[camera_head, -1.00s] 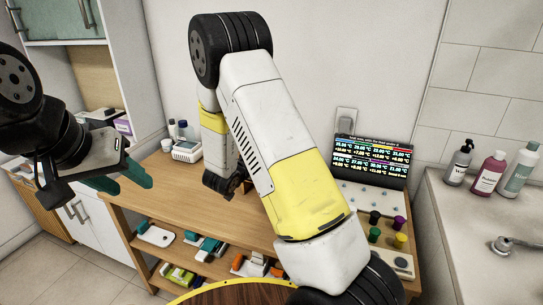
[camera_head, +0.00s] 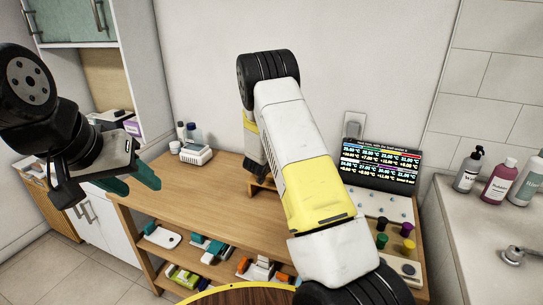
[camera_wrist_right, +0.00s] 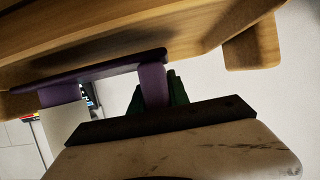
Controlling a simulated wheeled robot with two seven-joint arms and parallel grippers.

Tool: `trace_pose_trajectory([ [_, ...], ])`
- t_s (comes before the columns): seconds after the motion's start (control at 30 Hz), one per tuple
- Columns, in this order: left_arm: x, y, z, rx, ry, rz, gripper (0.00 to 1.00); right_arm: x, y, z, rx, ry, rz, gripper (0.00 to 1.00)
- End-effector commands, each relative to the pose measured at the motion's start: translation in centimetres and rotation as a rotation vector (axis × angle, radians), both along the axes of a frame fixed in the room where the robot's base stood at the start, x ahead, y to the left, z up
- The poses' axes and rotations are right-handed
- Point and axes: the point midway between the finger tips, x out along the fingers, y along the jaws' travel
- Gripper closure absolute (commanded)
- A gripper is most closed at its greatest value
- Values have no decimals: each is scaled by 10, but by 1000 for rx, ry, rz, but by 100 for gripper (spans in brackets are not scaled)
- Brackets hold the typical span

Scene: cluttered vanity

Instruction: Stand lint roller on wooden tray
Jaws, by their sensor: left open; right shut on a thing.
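My right gripper (camera_wrist_right: 157,97), green-fingered in the right wrist view, is shut on a purple upright part of the lint roller (camera_wrist_right: 110,66). The roller's purple bar runs along a wooden edge, and a pale part extends from its left end. The wood appears to be the wooden tray (camera_wrist_right: 235,20); whether the roller touches it I cannot tell. In the head view part of a wooden piece, likely the tray (camera_head: 257,184), shows beside my right arm, which hides the right gripper and roller. My left gripper (camera_head: 128,188) is open and empty, left of the table.
The wooden table (camera_head: 205,195) has clear top space at left and middle. A small white device (camera_head: 196,153) and bottles stand at its back left. A display (camera_head: 381,165) and a panel with coloured knobs (camera_head: 398,238) are at right. A basin (camera_head: 480,235) with bottles lies further right.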

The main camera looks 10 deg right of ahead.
Motion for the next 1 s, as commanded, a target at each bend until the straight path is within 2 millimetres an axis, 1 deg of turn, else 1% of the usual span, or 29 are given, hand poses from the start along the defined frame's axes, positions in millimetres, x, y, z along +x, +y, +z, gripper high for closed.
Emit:
trace_pose_trajectory([
  [0.03,0,0,0,0,0,0,53,0,0,-8,-1,2,0,100],
  [0.13,0,0,0,0,0,0,53,0,0,-19,-2,1,1,100],
  [0.5,0,0,0,0,0,0,53,0,0,-22,-1,-1,1,100],
  [0.53,0,0,0,0,0,0,53,0,1,-22,0,-1,1,74],
  [0.6,0,0,0,0,0,0,53,0,1,-22,0,-1,1,61],
  [0.63,0,0,0,0,0,0,53,0,1,-22,0,-1,1,57],
  [0.9,0,0,0,0,0,0,53,0,1,-22,0,-1,1,57],
  [1.0,0,0,0,0,0,0,53,0,1,-18,0,-2,1,57],
])
